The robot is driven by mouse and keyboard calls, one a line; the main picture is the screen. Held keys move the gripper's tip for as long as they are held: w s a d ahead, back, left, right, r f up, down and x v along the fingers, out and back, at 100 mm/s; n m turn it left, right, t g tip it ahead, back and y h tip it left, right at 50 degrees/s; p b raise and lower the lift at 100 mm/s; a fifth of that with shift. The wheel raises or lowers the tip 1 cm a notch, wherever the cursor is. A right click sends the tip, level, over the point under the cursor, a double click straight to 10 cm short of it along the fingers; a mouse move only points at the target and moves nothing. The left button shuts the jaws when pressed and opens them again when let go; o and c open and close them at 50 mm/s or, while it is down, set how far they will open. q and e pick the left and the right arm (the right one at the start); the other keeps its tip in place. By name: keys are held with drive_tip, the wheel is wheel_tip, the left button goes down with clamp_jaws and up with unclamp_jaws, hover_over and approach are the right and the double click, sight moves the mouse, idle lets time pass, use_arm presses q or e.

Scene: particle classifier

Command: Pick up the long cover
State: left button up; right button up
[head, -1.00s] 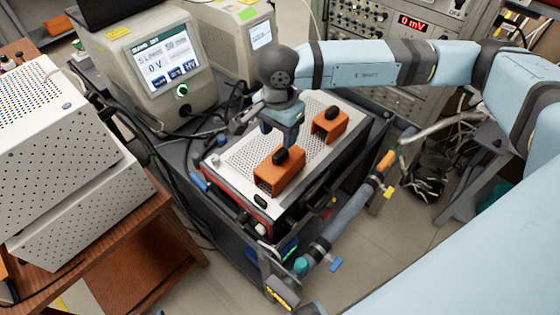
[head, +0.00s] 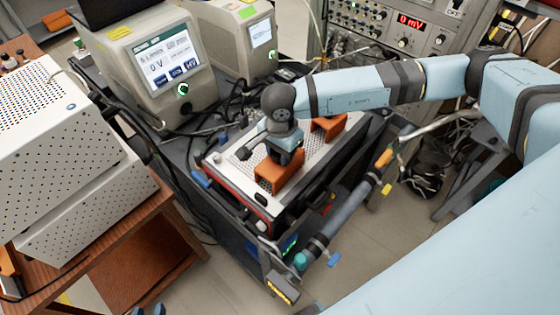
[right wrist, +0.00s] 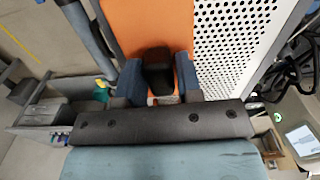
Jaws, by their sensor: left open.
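The long orange cover (head: 284,178) lies on the white perforated top of the instrument, the nearer of two orange covers. It also fills the upper middle of the right wrist view (right wrist: 150,22). Its black knob (right wrist: 158,68) is hidden in the head view by my right gripper (head: 286,156). In the right wrist view the blue fingers of that gripper (right wrist: 158,75) stand on either side of the knob, with narrow gaps, so it looks open around it. My left gripper (head: 148,311) shows only its fingertips at the bottom edge, open and far from the cover.
The perforated instrument top (head: 232,178) rests on a dark cart. White perforated boxes (head: 60,150) stand on a wooden table at left.

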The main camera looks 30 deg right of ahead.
clamp_jaws()
drive_tip(key=shift+r, duration=0.1)
